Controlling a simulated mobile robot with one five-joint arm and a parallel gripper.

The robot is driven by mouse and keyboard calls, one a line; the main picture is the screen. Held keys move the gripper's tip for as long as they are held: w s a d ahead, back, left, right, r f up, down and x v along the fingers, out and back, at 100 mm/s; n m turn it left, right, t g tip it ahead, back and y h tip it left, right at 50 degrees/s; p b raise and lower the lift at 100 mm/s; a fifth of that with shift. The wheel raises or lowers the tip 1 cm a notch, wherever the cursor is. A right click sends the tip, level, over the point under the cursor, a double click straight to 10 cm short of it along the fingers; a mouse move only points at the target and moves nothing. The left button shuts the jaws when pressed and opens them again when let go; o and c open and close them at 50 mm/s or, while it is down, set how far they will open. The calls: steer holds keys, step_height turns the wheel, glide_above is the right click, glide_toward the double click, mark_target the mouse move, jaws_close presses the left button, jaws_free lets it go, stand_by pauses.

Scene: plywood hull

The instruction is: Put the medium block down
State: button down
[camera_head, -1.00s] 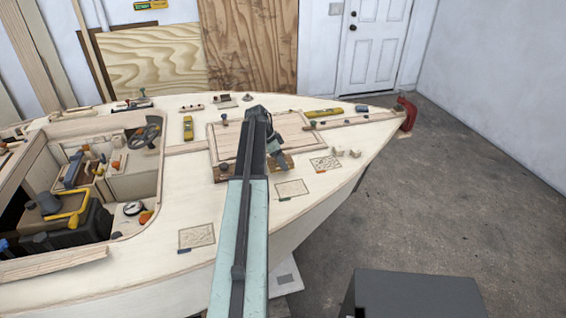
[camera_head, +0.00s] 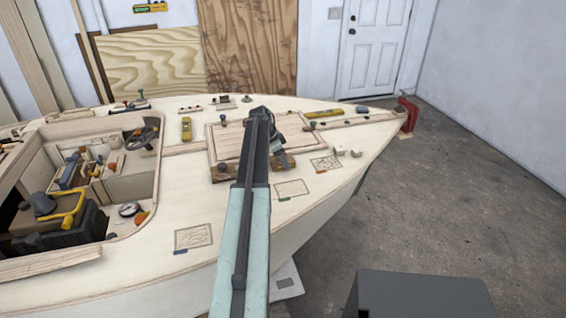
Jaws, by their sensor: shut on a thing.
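My gripper (camera_head: 279,152) is at the far end of my arm, low over the front edge of the raised hatch panel (camera_head: 233,142) on the pale plywood deck. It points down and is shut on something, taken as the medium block. The block is too small and too hidden by the gripper and arm to make out. Whether the held block touches anything below cannot be told.
Three marked rectangles (camera_head: 194,237) (camera_head: 291,189) (camera_head: 325,163) lie on the deck's near side. Small pale pieces (camera_head: 356,154) sit right of them. The open cockpit (camera_head: 125,175) with tools is at left.

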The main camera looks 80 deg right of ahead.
mark_target(274, 161)
steer(key=shift+f+b, duration=0.25)
steer(key=shift+b, duration=0.05)
steer(key=shift+c, duration=2.2)
jaws_free()
steer(key=shift+a, duration=0.25)
steer(key=shift+r, duration=0.2)
steer(key=p+v, duration=1.1)
steer(key=v, duration=0.1)
steer(key=shift+d+p, duration=0.2)
steer(key=shift+p, duration=0.2)
steer(key=shift+w, duration=0.1)
